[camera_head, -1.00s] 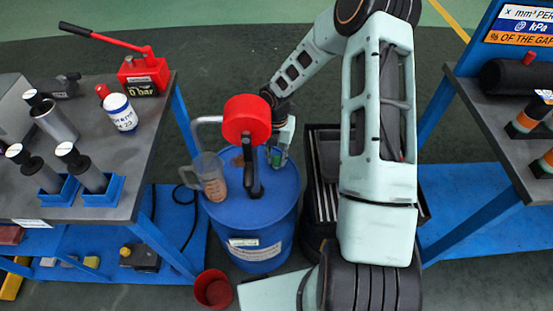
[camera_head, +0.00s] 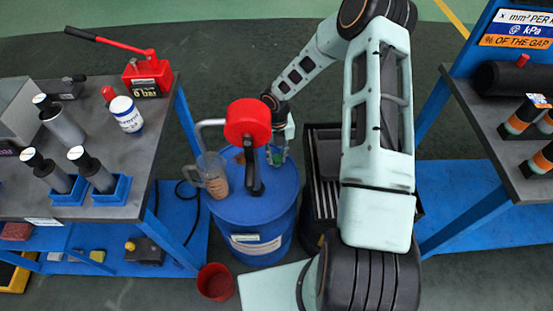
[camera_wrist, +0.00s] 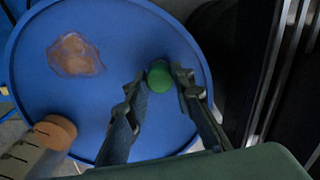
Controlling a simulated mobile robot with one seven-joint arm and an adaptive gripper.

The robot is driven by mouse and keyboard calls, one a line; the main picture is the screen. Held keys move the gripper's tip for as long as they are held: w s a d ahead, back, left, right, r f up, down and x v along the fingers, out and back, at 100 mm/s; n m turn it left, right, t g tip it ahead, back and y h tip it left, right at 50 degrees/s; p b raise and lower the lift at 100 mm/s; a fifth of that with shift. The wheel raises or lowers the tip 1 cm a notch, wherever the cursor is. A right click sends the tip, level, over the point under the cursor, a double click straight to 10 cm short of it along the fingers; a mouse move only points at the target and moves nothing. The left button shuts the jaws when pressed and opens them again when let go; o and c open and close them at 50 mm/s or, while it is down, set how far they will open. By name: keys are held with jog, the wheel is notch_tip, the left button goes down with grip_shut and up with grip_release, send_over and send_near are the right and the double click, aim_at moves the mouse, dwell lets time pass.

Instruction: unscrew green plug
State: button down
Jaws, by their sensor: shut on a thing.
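The green plug (camera_wrist: 159,77) is on the flat top of the blue drum (camera_wrist: 130,25), near the drum's right side in the wrist view. My gripper (camera_wrist: 160,84) is shut on it, with one dark finger on each side. In the head view, my gripper (camera_head: 277,152) is low over the far right part of the blue drum (camera_head: 230,208), with a bit of the green plug (camera_head: 277,158) showing between the fingers. I cannot tell how far the plug is screwed in.
A red-topped pump (camera_head: 247,122) with a bent grey spout stands on the drum, close left of my gripper. A clear jug (camera_head: 213,178) with brown contents is beside it. A brown patch (camera_wrist: 75,54) marks the drum top. A dark crate (camera_head: 322,160) stands right of the drum.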

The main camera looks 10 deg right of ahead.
jog(key=shift+r+n+p, duration=0.3)
jog(key=shift+n+p, duration=0.65)
jog(key=shift+n, duration=0.25)
jog(key=shift+w+f+n+p, duration=0.15)
jog(key=shift+n+p, duration=0.25)
jog(key=shift+n, duration=0.8)
jog(key=c, duration=1.6)
grip_release()
jog(key=shift+f, duration=0.1)
jog(key=shift+c, duration=0.7)
jog(key=shift+m, duration=0.3)
